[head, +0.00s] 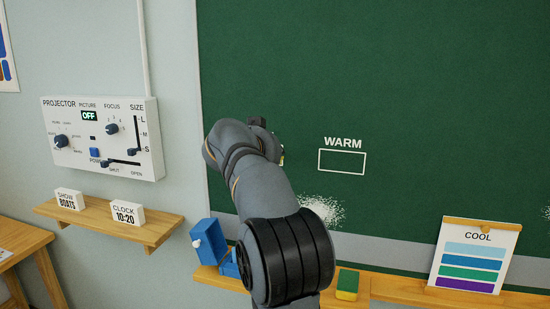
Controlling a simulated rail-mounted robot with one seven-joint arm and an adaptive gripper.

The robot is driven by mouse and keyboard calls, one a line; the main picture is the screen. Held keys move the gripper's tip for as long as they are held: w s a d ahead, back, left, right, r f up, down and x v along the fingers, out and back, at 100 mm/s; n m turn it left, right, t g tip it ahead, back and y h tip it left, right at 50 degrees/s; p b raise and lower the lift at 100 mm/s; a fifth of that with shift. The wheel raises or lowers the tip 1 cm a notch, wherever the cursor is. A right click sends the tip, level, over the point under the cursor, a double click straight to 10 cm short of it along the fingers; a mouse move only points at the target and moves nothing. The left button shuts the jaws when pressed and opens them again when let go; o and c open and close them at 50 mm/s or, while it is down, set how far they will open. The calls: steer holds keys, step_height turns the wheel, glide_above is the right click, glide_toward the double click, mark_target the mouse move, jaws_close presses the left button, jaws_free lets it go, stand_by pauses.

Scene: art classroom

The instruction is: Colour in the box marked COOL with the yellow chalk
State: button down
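The green chalkboard (400,80) fills the right of the head view. A white outlined box marked WARM (342,161) is drawn on it and looks empty. No box marked COOL shows on the board; the word COOL heads a card (477,255) with light blue, blue, green and purple bars. My gripper (280,157) is up near the board, left of the WARM box, mostly hidden behind my own arm. A tiny pale-yellow spot shows near it, too small to identify. I cannot make out the yellow chalk or whether my gripper holds anything.
The wooden ledge (395,289) under the board holds a yellow-and-green sponge (347,284). A blue box (206,243) stands left of my arm, partly hidden. White smudges (322,209) mark the board. A projector panel (103,137) and small shelf (150,232) are at left.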

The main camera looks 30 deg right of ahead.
steer(key=shift+r, duration=0.4)
steer(key=shift+s+d+r+p, duration=0.1)
steer(key=shift+r+p, duration=0.2)
steer(key=shift+r, duration=0.3)
steer(key=shift+f, duration=0.1)
steer(key=shift+w+a, duration=0.6)
steer(key=shift+w, duration=0.1)
steer(key=shift+w+a, duration=0.55)
steer(key=shift+w, duration=0.15)
